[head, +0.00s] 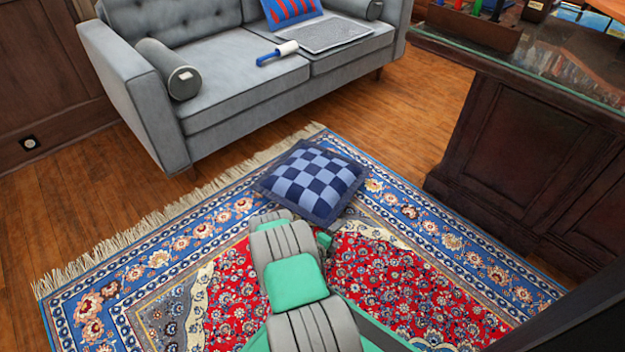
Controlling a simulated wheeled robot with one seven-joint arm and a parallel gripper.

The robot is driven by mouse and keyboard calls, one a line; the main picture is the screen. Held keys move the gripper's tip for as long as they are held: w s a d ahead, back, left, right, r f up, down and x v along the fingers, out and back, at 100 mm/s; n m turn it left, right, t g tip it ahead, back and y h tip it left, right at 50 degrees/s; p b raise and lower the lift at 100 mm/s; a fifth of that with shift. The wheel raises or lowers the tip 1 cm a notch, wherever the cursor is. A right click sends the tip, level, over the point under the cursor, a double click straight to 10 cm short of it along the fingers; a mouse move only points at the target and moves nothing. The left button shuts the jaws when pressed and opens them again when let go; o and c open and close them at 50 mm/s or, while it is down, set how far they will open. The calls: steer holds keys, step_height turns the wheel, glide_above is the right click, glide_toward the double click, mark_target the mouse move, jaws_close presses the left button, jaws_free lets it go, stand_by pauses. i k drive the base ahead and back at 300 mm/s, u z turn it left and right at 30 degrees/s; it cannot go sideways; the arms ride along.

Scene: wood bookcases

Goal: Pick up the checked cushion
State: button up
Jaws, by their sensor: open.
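The checked cushion (311,183) lies flat on the patterned rug, in front of the grey sofa. It has light and dark blue squares and a dark blue border, and it sits turned at an angle.
The rug (125,262) covers the wood floor here. The grey sofa (245,92) stands behind, with a lint roller (277,53), a flat grey item (325,36) and a blue and red cushion (290,10) on it. A dark wood desk (530,140) stands at right.

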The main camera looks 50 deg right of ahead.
mark_target(315, 182)
steer(key=i, duration=1)
